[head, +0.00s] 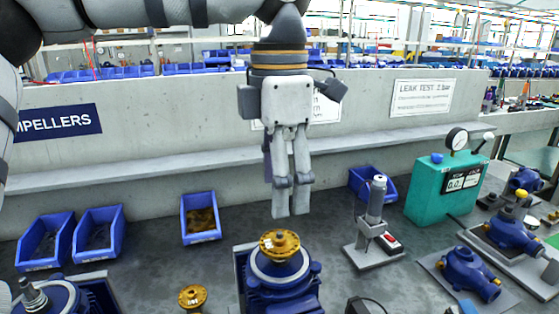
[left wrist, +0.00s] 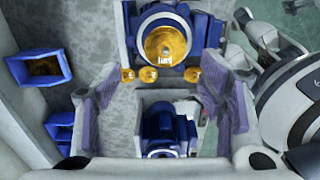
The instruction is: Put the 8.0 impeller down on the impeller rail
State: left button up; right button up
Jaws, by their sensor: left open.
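My left gripper (head: 291,213) hangs fingers down, open and empty, above a blue pump body (head: 283,292). A brass impeller (head: 280,244) lies on top of that body, below and apart from the fingertips. Another brass impeller (head: 192,297) stands at the bottom edge, left of the body. I cannot read a size on either, so I cannot tell which is the 8.0 one. In the left wrist view the fingers (left wrist: 160,100) are wide apart, and a brass impeller (left wrist: 165,44) shows in a blue housing beyond them. I cannot make out the impeller rail for certain. My right gripper is not in view.
An impellers sign (head: 58,122) is on the back wall. Blue bins (head: 98,232) stand at the left, and another bin (head: 201,218) holds brown parts. A press-like stand (head: 372,224) and a teal gauge box (head: 444,186) are at the right.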

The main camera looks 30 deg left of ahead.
aim_at(279, 237)
pick_arm(q)
jog(key=shift+s+d+f, duration=0.25)
jog(key=shift+s, duration=0.2)
jog(key=shift+s+f, duration=0.1)
jog(key=shift+f, duration=0.2)
jog(key=shift+w+f, duration=0.2)
jog(key=shift+f, duration=1.7)
jog(key=shift+f, duration=0.15)
jog(key=shift+f, duration=0.8)
grip_shut()
